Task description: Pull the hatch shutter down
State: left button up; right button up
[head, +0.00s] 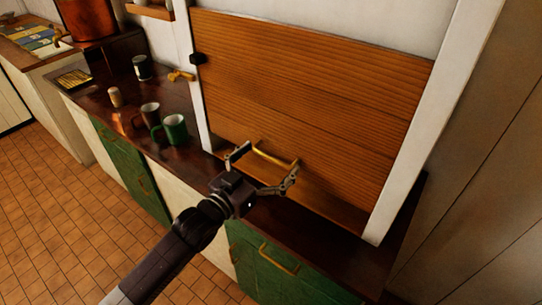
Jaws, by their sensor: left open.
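The hatch shutter (310,95) is a brown panel of horizontal wooden slats set between white side posts. Its lower edge is close to the dark counter top. A brass bar handle (274,157) is fixed near the bottom of the shutter. My left gripper (266,172) is open in front of this handle, with one finger near the handle's left end and the other near its right end. I cannot tell whether either finger touches it. My right gripper is not in view.
On the dark counter (96,91) to the left stand a green mug (175,130), a brown mug (150,115), a dark canister (141,67) and a small shaker (115,97). A green cabinet door with a brass handle (279,260) is below. Tiled floor (70,215) is clear at left.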

pick_arm(q)
jog(key=c, duration=1.3)
notch_tip(320, 180, down, 10)
jog(key=b, duration=0.5)
jog(key=shift+r+b, duration=0.2)
jog(key=shift+b, duration=0.15)
jog(key=shift+s, duration=0.1)
jog(key=o, duration=1.3)
jog(key=shift+f, duration=0.1)
